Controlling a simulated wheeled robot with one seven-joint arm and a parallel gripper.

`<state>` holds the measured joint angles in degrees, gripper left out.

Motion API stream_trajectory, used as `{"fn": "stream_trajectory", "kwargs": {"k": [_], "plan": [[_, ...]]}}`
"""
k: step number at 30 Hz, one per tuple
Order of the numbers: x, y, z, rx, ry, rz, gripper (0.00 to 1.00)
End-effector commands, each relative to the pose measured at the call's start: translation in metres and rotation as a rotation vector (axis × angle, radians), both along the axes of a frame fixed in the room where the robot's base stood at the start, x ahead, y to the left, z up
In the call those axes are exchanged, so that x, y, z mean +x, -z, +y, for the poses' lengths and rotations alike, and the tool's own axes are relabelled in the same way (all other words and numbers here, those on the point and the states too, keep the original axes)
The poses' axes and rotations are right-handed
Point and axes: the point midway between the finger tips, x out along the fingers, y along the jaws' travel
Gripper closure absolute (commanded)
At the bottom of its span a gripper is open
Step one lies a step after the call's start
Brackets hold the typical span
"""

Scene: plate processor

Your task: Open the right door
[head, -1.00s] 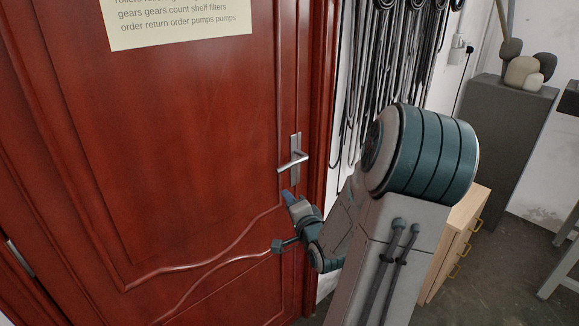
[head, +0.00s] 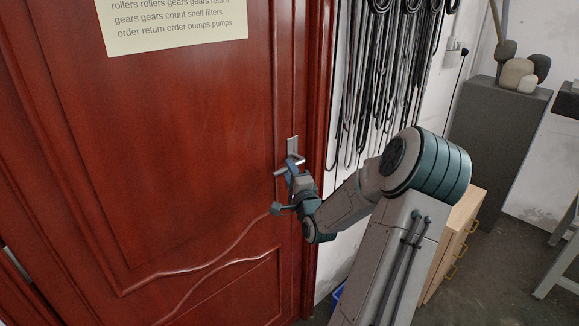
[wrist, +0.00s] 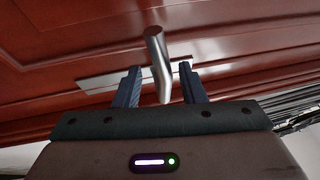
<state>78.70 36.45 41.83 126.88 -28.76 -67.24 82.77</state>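The red-brown panelled door (head: 180,150) fills the left of the head view and looks shut. Its silver lever handle (head: 282,171) sits on a metal plate near the door's right edge, partly hidden by my gripper (head: 291,170). In the wrist view my gripper (wrist: 160,82) is open. The lever handle (wrist: 155,50) stands between its two blue-grey fingers, with a visible gap on each side. The handle's plate (wrist: 110,80) shows behind the fingers on the door.
A paper note (head: 172,22) is on the door's upper part. Black cables (head: 385,80) hang on the white wall to the right. A wooden drawer cabinet (head: 456,240) and a grey block (head: 498,145) stand farther right.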

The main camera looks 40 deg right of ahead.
Motion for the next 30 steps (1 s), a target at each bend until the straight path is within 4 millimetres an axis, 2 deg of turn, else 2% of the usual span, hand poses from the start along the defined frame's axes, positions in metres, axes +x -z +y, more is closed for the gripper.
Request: {"fn": "stream_trajectory", "kwargs": {"k": [6,16,17,20,21,23,24,30], "plan": [[0.02,-0.004,-0.006,0.0,0.0,0.0,0.63],[0.023,-0.004,-0.008,-0.001,0.0,0.0,0.63],[0.023,-0.004,-0.008,-0.001,0.0,0.0,0.69],[0.023,-0.004,-0.007,-0.001,0.0,0.0,0.96],[0.023,-0.004,-0.007,-0.001,0.0,0.0,1.0],[0.023,-0.004,-0.008,-0.001,0.0,0.0,1.0],[0.022,-0.004,-0.016,-0.002,0.002,0.001,1.0],[0.018,0.0,-0.016,-0.023,0.015,-0.001,1.0]]}}
